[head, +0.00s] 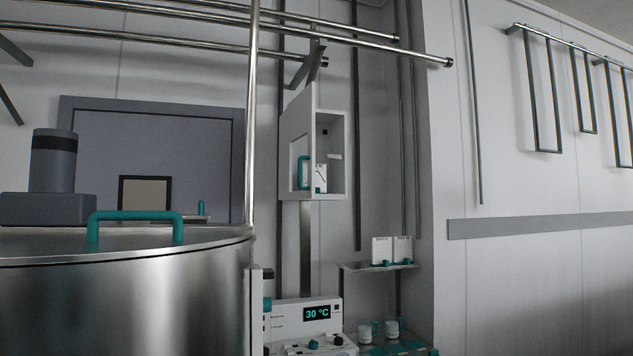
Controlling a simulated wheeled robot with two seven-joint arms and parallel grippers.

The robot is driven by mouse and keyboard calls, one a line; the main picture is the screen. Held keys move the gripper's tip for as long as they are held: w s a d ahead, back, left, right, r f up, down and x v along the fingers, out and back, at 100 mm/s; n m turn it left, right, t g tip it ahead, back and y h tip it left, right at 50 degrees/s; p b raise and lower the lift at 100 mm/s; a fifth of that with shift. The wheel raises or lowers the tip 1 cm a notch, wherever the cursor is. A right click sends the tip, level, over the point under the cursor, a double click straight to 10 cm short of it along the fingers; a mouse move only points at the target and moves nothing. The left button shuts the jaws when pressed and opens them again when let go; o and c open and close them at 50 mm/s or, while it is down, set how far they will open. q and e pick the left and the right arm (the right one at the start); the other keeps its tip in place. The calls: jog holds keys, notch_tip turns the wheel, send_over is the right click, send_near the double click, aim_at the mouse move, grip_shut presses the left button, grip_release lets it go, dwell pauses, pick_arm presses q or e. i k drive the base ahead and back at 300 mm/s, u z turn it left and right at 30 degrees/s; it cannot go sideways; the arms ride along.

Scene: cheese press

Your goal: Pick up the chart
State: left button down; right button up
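A small white card with a dark slanted line, which looks like a chart (320,178), stands upright in the lower part of an open grey wall box (337,178). Two more white cards, a left one (381,250) and a right one (402,249), stand side by side on a small shelf (357,266) lower to the right. Their print is too small to read, so I cannot tell for certain which card is the chart. Neither of my grippers is in view.
A large steel vat (130,300) with a teal handle (135,216) fills the lower left. A control panel (317,313) reading 30 °C stands below the box. White cups (392,328) stand at the lower right. Steel pipes (180,40) cross above.

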aim_at(320, 170)
jog(key=z, duration=1.5)
jog(key=i, duration=4.15)
jog(key=u, duration=3.7)
jog(key=i, duration=0.6)
jog(key=z, duration=0.05)
